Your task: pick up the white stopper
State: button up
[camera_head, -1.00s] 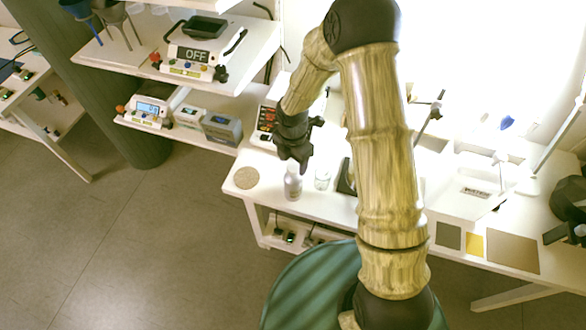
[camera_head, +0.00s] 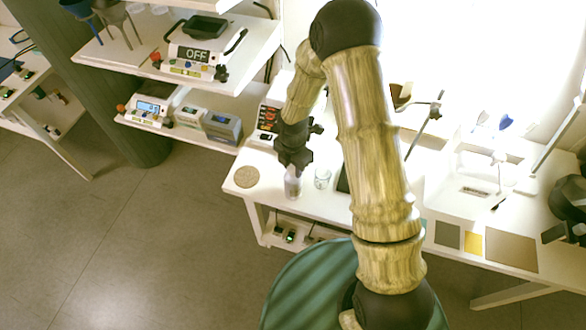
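A small whitish bottle (camera_head: 293,188) stands upright near the front left edge of the white table (camera_head: 330,213). My gripper (camera_head: 292,166) points down at the top of this bottle and covers it. The white stopper cannot be made out; the bottle's top is hidden by the fingers. I cannot tell whether the fingers are open or shut, or whether they touch the bottle.
A clear glass beaker (camera_head: 322,179) stands just right of the bottle. A round cork mat (camera_head: 246,177) lies to its left. A device with red displays (camera_head: 268,119) stands behind my gripper. Shelves with scales (camera_head: 197,60) are at the upper left.

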jog(key=shift+c, duration=0.9)
notch_tip(320, 180, up, 10)
jog(key=shift+b, duration=0.45)
jog(key=shift+w+d+f+m, duration=0.2)
jog(key=shift+d+f+m, duration=0.15)
jog(key=shift+m, duration=0.35)
jog(key=w+d+f+m, duration=0.3)
jog(key=d+f+m, duration=0.2)
jog(key=m, duration=0.8)
jog(key=w+d+f+m, duration=0.3)
jog(key=d+m, duration=0.5)
jog(key=m, duration=0.4)
jog(key=shift+f+m, duration=0.4)
jog(key=shift+f, duration=0.45)
